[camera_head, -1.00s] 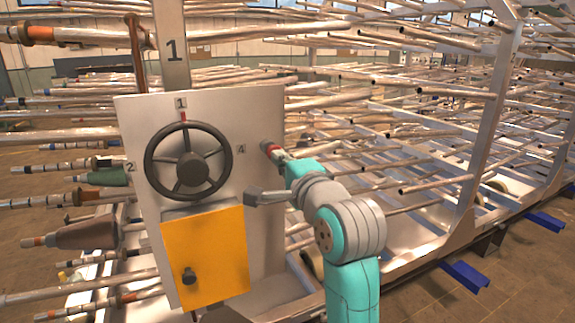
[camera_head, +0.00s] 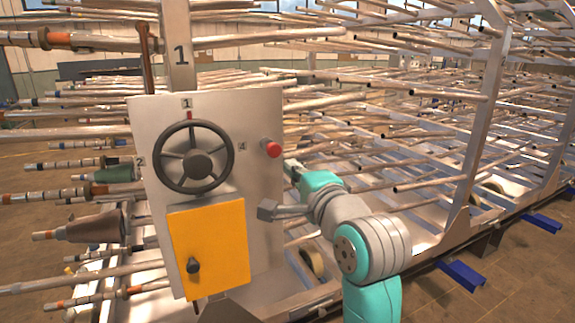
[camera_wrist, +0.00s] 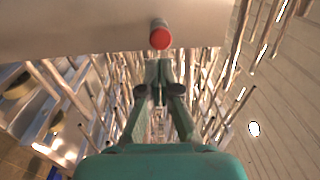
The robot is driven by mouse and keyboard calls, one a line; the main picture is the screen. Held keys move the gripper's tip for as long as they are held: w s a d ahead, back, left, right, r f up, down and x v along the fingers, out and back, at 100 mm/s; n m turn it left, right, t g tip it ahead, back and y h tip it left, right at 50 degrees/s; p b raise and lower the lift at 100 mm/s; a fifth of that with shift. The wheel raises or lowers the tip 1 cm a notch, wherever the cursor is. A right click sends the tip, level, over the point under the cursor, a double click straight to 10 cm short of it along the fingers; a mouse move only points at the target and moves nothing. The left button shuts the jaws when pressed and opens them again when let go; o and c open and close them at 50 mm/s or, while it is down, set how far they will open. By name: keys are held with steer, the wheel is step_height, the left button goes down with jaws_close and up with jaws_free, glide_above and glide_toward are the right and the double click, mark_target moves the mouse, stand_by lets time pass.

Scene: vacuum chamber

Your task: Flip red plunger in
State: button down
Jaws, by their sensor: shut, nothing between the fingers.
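The red plunger (camera_head: 270,148) sticks out from the right side of the white panel, near the number 4. It also shows in the wrist view as a round red knob (camera_wrist: 160,38) on a short stem, above and just beyond the fingertips. My gripper (camera_wrist: 159,66) is shut and empty, with its fingertips together and apart from the plunger.
The white panel (camera_head: 262,110) carries a dark handwheel (camera_head: 193,157) and a yellow door (camera_head: 222,240) with a black knob. A grey lever (camera_head: 268,210) sticks out beside the door. Racks of metal pipes (camera_head: 420,150) fill the space behind and to the right.

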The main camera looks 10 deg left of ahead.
steer(key=v, duration=0.6)
steer(key=shift+s+d, duration=0.15)
steer(key=shift+s, duration=0.2)
steer(key=shift+f, duration=0.1)
